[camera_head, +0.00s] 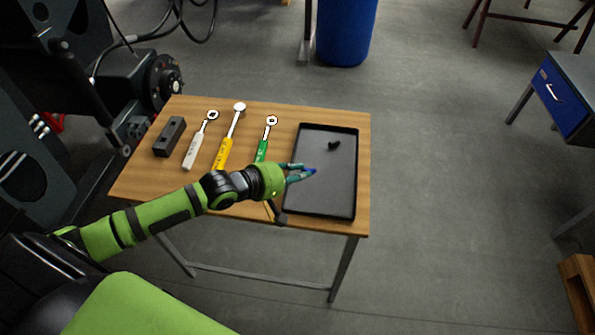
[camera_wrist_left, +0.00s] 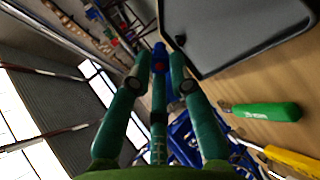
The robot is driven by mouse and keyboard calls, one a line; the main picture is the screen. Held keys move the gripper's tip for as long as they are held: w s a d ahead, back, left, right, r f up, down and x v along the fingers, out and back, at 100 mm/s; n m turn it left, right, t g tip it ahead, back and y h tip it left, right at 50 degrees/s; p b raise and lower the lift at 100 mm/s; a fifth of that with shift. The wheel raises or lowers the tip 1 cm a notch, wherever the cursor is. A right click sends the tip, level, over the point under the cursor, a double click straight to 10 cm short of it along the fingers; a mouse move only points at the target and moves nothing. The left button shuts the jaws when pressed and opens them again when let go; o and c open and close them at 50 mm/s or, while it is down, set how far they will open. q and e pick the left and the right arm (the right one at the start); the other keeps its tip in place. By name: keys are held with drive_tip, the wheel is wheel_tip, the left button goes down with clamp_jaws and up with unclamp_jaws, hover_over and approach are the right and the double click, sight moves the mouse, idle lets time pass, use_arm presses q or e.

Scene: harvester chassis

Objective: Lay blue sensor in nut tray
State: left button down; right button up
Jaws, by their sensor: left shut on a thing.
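The nut tray (camera_head: 330,195) is a shallow dark tray with a raised rim, at the right side of the wooden table. My left gripper (camera_head: 302,172) is over the tray's left half in the head view. It is shut on the small blue sensor (camera_head: 310,170), which sticks out past the fingertips. The height of the sensor above the tray floor is hard to tell. My right gripper is not in view.
A small dark part (camera_head: 334,145) lies in the tray's upper half. Left of the tray are green (camera_head: 262,150), yellow (camera_head: 224,153) and white-handled (camera_head: 195,152) tools and a dark block (camera_head: 170,137). A blue barrel (camera_head: 345,35) stands behind the table (camera_head: 365,150). The lower tray is clear.

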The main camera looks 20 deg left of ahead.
sight(297, 203)
use_arm(q)
drive_tip(key=shift+f+b, duration=3)
drive_tip(key=shift+f, duration=1.5)
drive_tip(key=c, duration=1.1)
unclamp_jaws()
drive_tip(key=shift+o, duration=0.2)
drive_tip(key=shift+s, duration=0.1)
drive_tip(key=shift+f, duration=0.1)
